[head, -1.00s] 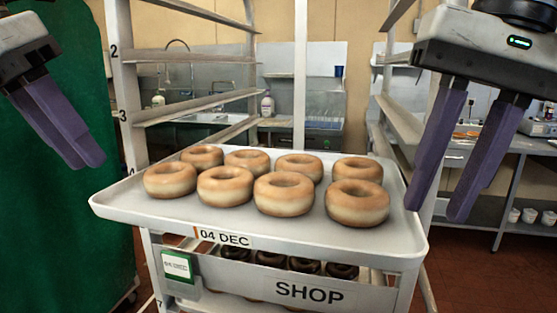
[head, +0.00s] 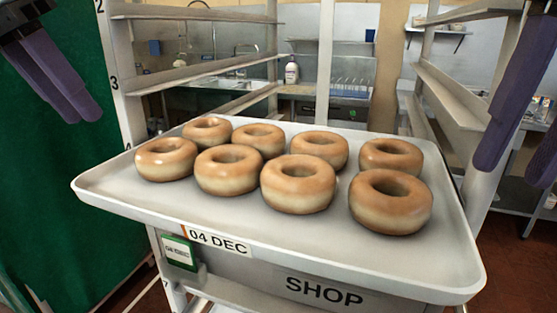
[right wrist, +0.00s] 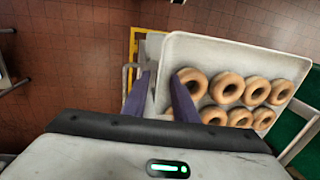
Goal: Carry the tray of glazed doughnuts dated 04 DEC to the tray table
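The white tray (head: 120,199) labelled 04 DEC (head: 218,242) lies in the rack and holds several glazed ring doughnuts (head: 299,184). It also shows in the right wrist view (right wrist: 204,50). My left gripper (head: 84,112) is empty, left of the tray and apart from it. Its fingers look slightly parted. My right gripper (head: 515,165) is open and empty by the tray's right side, partly cut off by the picture edge. In the right wrist view its fingers (right wrist: 158,92) appear on either side of the tray's edge; I cannot tell their height over it. The tray table is not identifiable.
The rack's posts and slanted rails (head: 205,80) rise behind and beside the tray. A SHOP sign (head: 324,291) and a green-framed card (head: 178,251) hang below its front. A green surface (head: 50,190) stands left. Red tiled floor (right wrist: 60,70) is open beside the rack.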

